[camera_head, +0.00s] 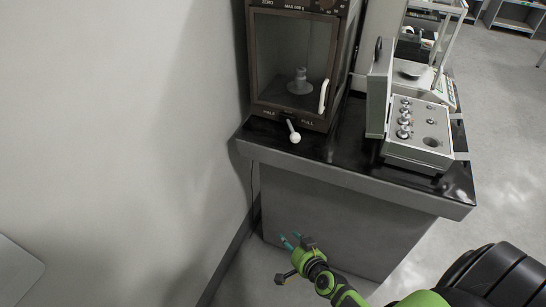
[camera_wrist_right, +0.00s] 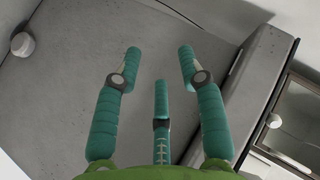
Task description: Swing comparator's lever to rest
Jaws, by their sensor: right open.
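The comparator (camera_head: 260,56) is a brown, glass-fronted cabinet on the dark tabletop, with a small pale weight (camera_head: 299,82) inside. Its lever (camera_head: 294,134) sticks out low on the front, between the HALF and FULL labels, ending in a white ball. My right gripper (camera_head: 291,241) is well below and in front of the lever, in front of the bench's grey side, touching nothing visible. In the right wrist view its teal fingers (camera_wrist_right: 160,70) are spread and empty. A white round knob (camera_wrist_right: 275,121) there may be the lever's ball; I cannot tell. My left gripper is out of view.
The dark bench top (camera_head: 335,150) has a projecting front edge above my right gripper. An open grey case of metal weights (camera_head: 419,134) stands at the right, with a balance (camera_head: 425,80) behind. A wall (camera_head: 110,130) is close on the left.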

